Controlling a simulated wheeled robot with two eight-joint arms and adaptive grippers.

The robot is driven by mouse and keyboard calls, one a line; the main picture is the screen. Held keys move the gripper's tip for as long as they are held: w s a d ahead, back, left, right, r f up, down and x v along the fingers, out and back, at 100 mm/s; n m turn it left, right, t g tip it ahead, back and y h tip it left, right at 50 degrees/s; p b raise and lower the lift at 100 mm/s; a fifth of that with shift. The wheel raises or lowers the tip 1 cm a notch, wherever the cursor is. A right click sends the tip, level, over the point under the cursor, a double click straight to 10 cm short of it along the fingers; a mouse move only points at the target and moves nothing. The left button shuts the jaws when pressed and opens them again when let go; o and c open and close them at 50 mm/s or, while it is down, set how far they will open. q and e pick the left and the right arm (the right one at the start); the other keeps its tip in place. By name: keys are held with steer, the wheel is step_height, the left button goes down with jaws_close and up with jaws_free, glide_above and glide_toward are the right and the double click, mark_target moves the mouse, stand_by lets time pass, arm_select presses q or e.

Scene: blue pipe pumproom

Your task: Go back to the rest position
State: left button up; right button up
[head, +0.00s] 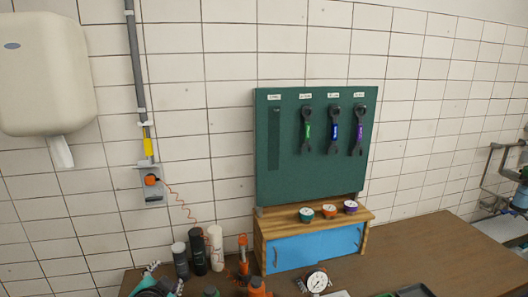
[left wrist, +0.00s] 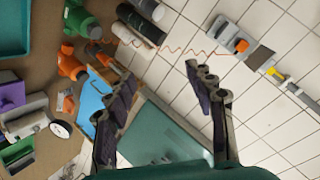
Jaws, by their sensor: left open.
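My left gripper (left wrist: 163,92) shows in the left wrist view with its two dark fingers spread wide and nothing between them. Its teal body fills the bottom edge of that view. In the head view, a teal and dark part that looks like this gripper (head: 156,284) sits at the bottom left, cut off by the frame edge, in front of the table. My right gripper is in neither view.
A green board (head: 290,165) with three hanging tools stands on a wooden cabinet (head: 313,243) bearing three small gauges. Several bottles (head: 198,252), orange fittings (head: 244,262) and a dial gauge (head: 317,281) stand on the brown table (head: 440,255). The table's right part is mostly clear.

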arm_select(q)
steer(key=s+d+f+n+g+h, duration=0.1)
steer(key=s+d+f+n+g, duration=0.3)
steer(key=s, duration=0.5)
steer(key=s+d+f+n+g+h, duration=0.1)
steer(key=s+d+f+n, duration=0.2)
steer(key=s+f, duration=0.4)
step_height(320, 180, down, 13)
steer(key=s+b, duration=0.1)
steer(key=b, duration=1.2)
steer(key=shift+s+d+b, duration=0.25)
steer(key=shift+b, duration=0.1)
